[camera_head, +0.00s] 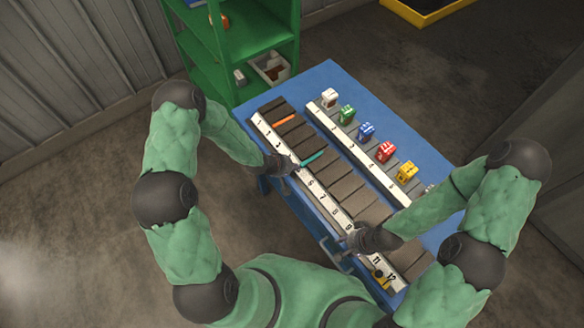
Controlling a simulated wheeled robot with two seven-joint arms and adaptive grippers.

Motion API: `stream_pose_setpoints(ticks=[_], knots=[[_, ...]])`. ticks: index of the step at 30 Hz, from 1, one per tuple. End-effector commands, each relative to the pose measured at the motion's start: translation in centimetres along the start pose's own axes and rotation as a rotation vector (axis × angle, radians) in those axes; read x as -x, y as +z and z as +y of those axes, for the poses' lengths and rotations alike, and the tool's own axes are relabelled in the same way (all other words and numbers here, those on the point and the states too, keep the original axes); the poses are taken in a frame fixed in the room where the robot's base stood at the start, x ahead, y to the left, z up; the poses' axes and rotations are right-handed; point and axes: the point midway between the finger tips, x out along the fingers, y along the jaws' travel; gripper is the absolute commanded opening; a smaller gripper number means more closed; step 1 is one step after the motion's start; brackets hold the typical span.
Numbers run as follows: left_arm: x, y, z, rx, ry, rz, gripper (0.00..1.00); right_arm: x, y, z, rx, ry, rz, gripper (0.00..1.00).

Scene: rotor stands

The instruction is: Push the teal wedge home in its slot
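The teal wedge (314,158) is a thin strip lying between two dark blocks in the near row, by a white numbered strip (317,189). How deep it sits in its slot I cannot tell. My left gripper (291,168) is at the near end of the teal wedge, over the white strip. Whether it touches the wedge, and whether its fingers are open or shut, is too small to tell. My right gripper (352,241) is further down the same strip, near the higher numbers. Its fingers are too small and dark to read.
An orange wedge (284,119) lies between blocks further up the row. A yellow and black piece (380,275) is at the strip's lower end. Several coloured pieces, including a red one (386,152), stand along a second strip on the blue table (322,76). A green shelf (262,30) stands behind.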

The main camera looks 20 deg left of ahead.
Motion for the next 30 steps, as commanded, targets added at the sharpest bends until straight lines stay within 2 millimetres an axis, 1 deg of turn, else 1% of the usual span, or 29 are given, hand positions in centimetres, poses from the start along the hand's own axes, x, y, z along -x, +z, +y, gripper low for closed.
stream_pose_setpoints(ticks=[30], knots=[[-1.6,0.0,2.0,0.0,0.0,-0.001,0.0,-0.3,0.0,0.1,0.0,0.0,0.0,0.4]])
